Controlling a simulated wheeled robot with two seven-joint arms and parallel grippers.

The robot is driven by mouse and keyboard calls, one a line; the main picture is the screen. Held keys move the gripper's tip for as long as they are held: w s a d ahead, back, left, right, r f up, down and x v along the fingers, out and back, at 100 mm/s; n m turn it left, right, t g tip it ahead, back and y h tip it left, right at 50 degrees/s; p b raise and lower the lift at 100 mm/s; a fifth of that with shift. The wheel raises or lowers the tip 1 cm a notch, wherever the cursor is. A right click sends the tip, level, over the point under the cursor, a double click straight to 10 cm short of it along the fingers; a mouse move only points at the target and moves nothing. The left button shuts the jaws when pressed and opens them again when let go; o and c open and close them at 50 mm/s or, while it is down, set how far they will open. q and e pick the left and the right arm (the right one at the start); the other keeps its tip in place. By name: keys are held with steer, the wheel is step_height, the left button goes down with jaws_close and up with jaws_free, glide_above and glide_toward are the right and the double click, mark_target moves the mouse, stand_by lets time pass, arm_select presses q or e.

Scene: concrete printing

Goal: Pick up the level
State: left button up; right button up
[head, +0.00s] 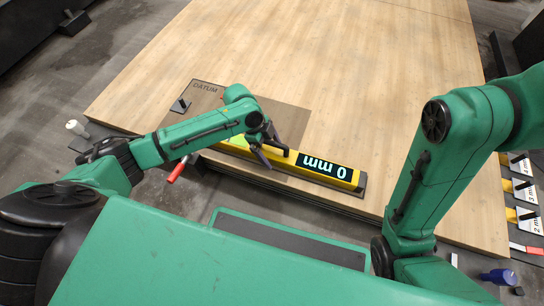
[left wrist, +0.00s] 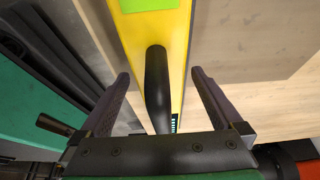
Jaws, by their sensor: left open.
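The level is a long yellow bar (head: 283,169) with a dark end cap and a black display reading "0 mm". It lies near the front edge of the wooden table, and its left part is partly hidden by my left arm. My left gripper (head: 273,153) is over the level, open. In the left wrist view the level (left wrist: 178,60) runs between my two open fingers (left wrist: 160,75). Its black handle (left wrist: 157,90) stands between them, with a visible gap on each side. My right arm shows on the right, but its gripper is out of view.
The wooden table (head: 300,60) is mostly clear behind the level. A brown panel marked DATUM (head: 206,87) lies under it, with a small dark block (head: 180,105) nearby. A red-handled tool (head: 177,170) is at the front edge. Labelled yellow-tabbed pieces (head: 521,190) sit at the right.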

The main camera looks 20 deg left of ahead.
arm_select(q)
steer(key=shift+d+f, duration=0.1)
steer(key=shift+c, duration=0.3)
jaws_close()
